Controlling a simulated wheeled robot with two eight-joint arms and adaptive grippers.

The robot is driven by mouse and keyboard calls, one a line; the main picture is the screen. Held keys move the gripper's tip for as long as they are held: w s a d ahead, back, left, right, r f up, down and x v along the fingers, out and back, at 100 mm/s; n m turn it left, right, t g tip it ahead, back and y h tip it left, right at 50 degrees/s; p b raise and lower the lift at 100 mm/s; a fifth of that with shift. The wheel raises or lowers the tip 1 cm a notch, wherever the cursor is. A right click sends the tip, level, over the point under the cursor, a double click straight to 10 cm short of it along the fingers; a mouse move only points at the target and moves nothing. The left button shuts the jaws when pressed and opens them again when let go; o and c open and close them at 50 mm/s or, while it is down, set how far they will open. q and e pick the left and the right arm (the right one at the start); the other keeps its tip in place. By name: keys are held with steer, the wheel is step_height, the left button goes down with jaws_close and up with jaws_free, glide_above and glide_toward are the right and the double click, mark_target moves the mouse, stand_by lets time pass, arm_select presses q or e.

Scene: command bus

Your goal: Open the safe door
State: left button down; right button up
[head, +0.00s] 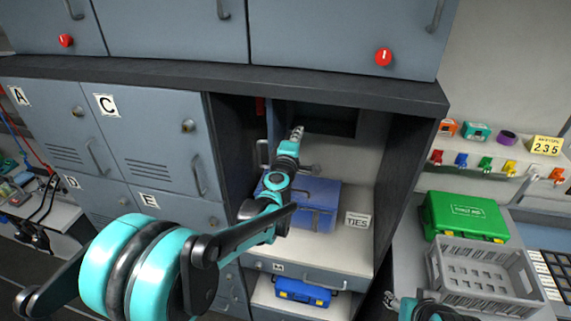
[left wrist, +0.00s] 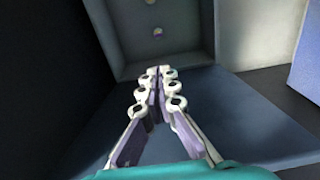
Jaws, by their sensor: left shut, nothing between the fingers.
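The safe (head: 316,119) appears to be the grey box in the upper part of the open cabinet bay, with a dark opening in its front. A grey upright handle (head: 263,153) shows left of my gripper, likely on the safe door, seen nearly edge-on. My left gripper (head: 296,132) reaches into the bay in front of the safe's lower left. In the left wrist view its fingers (left wrist: 160,72) are shut together and empty. They point at a grey recess (left wrist: 158,45) with two small round spots on its back wall. My arm hides part of the door area.
A blue case (head: 318,196) sits on the shelf below, beside a TIES label (head: 357,219). The bay's walls flank my arm closely. Lockers (head: 150,140) stand left. A green case (head: 465,216) and a grey crate (head: 480,284) are at right.

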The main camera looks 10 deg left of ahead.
arm_select(q)
steer(key=s+p, duration=0.3)
steer(key=s, duration=2)
steer(key=shift+p, duration=0.3)
